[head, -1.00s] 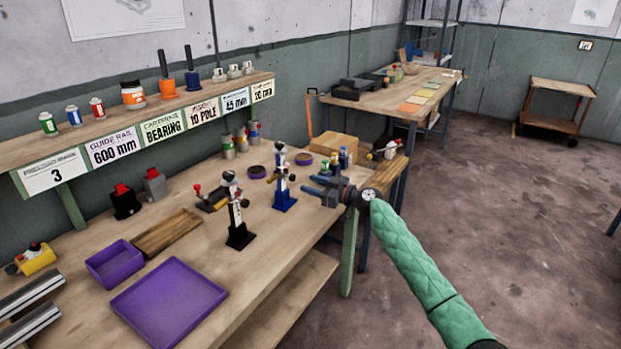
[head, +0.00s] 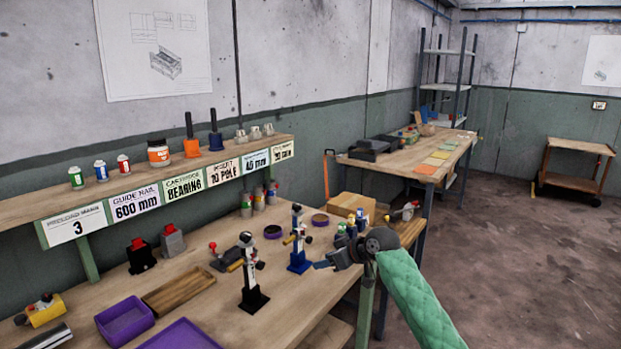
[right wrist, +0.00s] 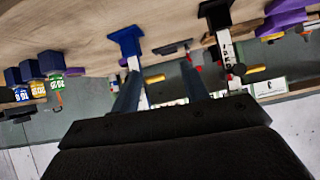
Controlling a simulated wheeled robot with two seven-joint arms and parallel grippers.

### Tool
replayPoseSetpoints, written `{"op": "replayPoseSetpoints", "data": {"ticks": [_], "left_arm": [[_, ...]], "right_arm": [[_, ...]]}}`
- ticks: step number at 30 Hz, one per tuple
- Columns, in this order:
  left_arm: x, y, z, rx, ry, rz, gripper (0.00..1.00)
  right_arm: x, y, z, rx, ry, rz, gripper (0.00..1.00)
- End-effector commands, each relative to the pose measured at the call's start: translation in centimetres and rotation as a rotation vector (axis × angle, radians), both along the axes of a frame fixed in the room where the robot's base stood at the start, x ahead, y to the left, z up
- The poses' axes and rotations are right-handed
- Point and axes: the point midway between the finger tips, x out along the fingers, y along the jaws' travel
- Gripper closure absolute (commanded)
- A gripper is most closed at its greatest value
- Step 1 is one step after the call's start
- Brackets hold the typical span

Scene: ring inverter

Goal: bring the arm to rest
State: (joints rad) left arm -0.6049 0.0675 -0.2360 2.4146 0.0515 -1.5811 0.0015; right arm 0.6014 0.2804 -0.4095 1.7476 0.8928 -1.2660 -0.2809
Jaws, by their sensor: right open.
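My right arm, in a green quilted sleeve, comes in from the lower right of the head view. Its gripper (head: 322,265) is at the right front edge of the workbench (head: 215,315), just right of the stand with the blue base (head: 299,262). In the right wrist view the two fingers (right wrist: 162,95) are apart with nothing held between them. That view is upside down and shows the blue-base stand (right wrist: 124,40) and the black-base stand (right wrist: 222,42) beyond the fingers. My left gripper is not in view.
The black-base stand (head: 252,290) is further left. Purple trays (head: 124,320), a wooden tray (head: 178,290) and small bottles (head: 351,226) are on the bench. A labelled shelf (head: 165,180) runs along the wall. A second table (head: 400,166) stands behind.

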Motion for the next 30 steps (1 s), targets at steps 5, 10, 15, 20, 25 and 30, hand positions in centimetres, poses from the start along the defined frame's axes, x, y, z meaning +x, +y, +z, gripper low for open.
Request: {"op": "replayPoseSetpoints", "data": {"ticks": [5,10,15,20,25,30], "left_arm": [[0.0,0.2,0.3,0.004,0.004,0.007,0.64],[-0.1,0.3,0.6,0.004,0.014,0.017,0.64],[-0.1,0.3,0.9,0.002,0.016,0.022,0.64],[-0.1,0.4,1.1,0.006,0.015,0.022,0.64],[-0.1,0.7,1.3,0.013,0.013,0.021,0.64],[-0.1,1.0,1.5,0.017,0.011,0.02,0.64]], "right_arm": [[-5.6,-1.6,-1.2,-0.11,0.029,-0.172,0.55],[-10.7,-3.6,-3.3,-0.168,0.056,-0.321,0.55],[-15.6,-5.5,-5.6,-0.207,0.085,-0.432,0.55],[-20.3,-7.0,-7.7,-0.237,0.111,-0.505,0.55],[-25.1,-8.3,-10.0,-0.26,0.146,-0.561,0.55],[-29.9,-9.3,-12.4,-0.27,0.192,-0.6,0.55]]}}
